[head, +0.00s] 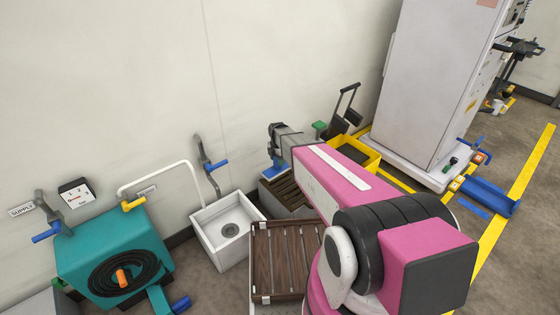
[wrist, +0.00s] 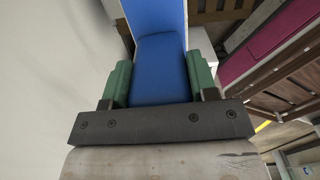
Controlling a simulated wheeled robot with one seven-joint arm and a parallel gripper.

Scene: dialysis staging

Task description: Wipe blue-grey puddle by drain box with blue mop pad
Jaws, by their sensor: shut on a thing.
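My gripper (wrist: 159,80) has its green fingers shut on both sides of a blue piece, the blue mop pad (wrist: 156,18), which extends away from the fingers in the wrist view. In the head view my gripper (head: 278,158) is beyond the drain box, near the wall, with a bit of the blue pad (head: 275,171) showing below it. The drain box (head: 212,221) is a white open box with a round grey drain inside, standing against the wall left of my arm. I cannot make out the blue-grey puddle in either view.
A brown slatted wooden piece (head: 285,258) stands right of the drain box, with another slatted piece (head: 286,193) behind it. A yellow bin (head: 355,155) and a tall white cabinet (head: 428,80) are farther right. A teal hose reel unit (head: 75,257) stands at left.

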